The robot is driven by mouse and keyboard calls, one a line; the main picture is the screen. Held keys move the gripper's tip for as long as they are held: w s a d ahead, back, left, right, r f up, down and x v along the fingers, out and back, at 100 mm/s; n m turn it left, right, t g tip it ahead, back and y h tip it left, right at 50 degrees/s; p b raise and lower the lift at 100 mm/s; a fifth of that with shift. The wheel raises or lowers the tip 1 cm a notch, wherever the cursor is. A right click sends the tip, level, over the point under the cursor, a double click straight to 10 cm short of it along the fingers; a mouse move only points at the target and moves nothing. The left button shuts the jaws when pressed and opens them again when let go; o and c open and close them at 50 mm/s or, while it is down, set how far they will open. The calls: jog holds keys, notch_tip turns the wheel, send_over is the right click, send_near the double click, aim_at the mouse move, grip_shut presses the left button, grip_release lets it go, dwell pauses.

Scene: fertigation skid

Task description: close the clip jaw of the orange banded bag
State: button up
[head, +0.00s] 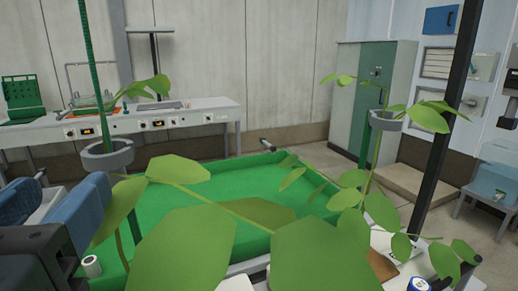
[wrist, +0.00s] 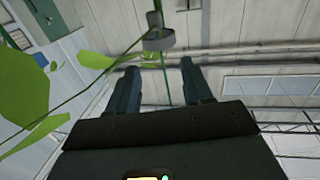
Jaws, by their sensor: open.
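A grey ring-shaped clip (head: 107,157) sits around the green upright stake (head: 100,70) at the left of the head view, with a plant stem beside it. A grey clip (wrist: 158,42) on a thin green line shows beyond my fingertips in the wrist view. I cannot tell whether its jaw is open. My gripper (head: 62,190) is at the left edge, its blue-grey fingers apart and empty, just below and left of the clip. In the wrist view my gripper (wrist: 160,72) is open with the green line between its fingers. I cannot make out an orange banded bag.
Large leaves (head: 180,235) fill the foreground over a green tray (head: 235,180). A second grey clip (head: 386,121) holds a plant at the right, near a dark post (head: 450,110). A white bench (head: 190,118) and a green cabinet (head: 375,95) stand behind.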

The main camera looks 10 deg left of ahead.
aim_at(104, 159)
jog(key=shift+p+x, duration=0.3)
jog(key=shift+x, duration=2.85)
jog(key=shift+d+f, duration=0.1)
jog(key=c, duration=0.8)
jog(key=shift+o, duration=0.2)
jog(key=shift+w+d+n+g+y+p, duration=0.3)
jog(key=shift+n+y+p, duration=0.2)
jog(key=shift+y+p, duration=0.2)
jog(key=shift+w+d+n+g+y+p, duration=0.15)
jog(key=shift+n+g+y+p, duration=0.5)
jog(key=shift+y, duration=0.35)
jog(key=o, duration=0.8)
jog(key=shift+w, duration=0.1)
jog(key=shift+c, duration=0.2)
